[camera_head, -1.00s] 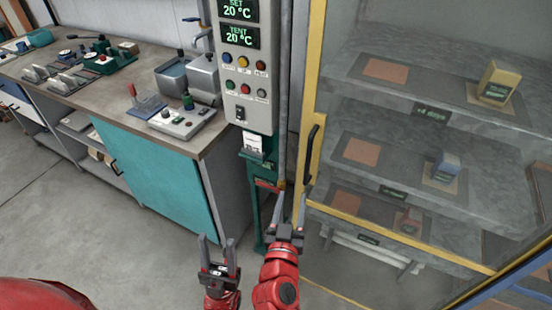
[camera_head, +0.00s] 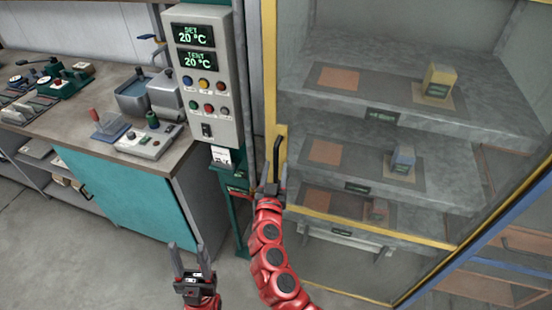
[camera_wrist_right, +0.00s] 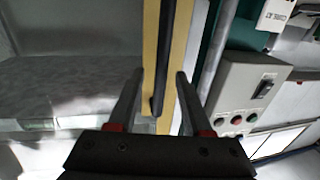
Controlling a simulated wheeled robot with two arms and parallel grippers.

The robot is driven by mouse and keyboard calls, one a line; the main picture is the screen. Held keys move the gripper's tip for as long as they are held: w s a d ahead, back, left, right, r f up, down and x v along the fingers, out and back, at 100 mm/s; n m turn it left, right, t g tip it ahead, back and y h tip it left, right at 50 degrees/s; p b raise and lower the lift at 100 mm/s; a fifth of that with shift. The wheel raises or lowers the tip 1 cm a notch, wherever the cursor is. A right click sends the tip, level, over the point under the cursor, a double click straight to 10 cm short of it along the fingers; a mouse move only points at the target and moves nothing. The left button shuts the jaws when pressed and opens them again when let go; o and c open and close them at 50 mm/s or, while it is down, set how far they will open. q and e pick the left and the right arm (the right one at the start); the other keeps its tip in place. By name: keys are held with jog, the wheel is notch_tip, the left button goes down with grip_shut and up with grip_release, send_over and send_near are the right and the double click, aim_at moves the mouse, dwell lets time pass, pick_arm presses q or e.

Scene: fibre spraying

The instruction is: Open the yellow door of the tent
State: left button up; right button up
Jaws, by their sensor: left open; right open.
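The tent's yellow-framed door (camera_head: 270,80) has a clear pane and looks shut. Its black bar handle (camera_head: 277,160) is upright on the left frame post. My right gripper (camera_head: 270,185) is at the lower end of the handle. In the right wrist view, the open fingers of my right gripper (camera_wrist_right: 158,98) stand on either side of the handle (camera_wrist_right: 162,60) and the yellow post (camera_wrist_right: 150,40). I cannot tell whether they touch it. My left gripper (camera_head: 188,262) is open and empty, low in front of the teal cabinet.
A control panel (camera_head: 203,75) on a green post stands left of the door. A workbench (camera_head: 150,160) is at the left. Floor (camera_head: 60,235) is clear.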

jog(key=shift+w+d, duration=0.1)
jog(key=shift+w, duration=1.05)
jog(key=shift+c, duration=0.3)
grip_shut()
dwell(0.4)
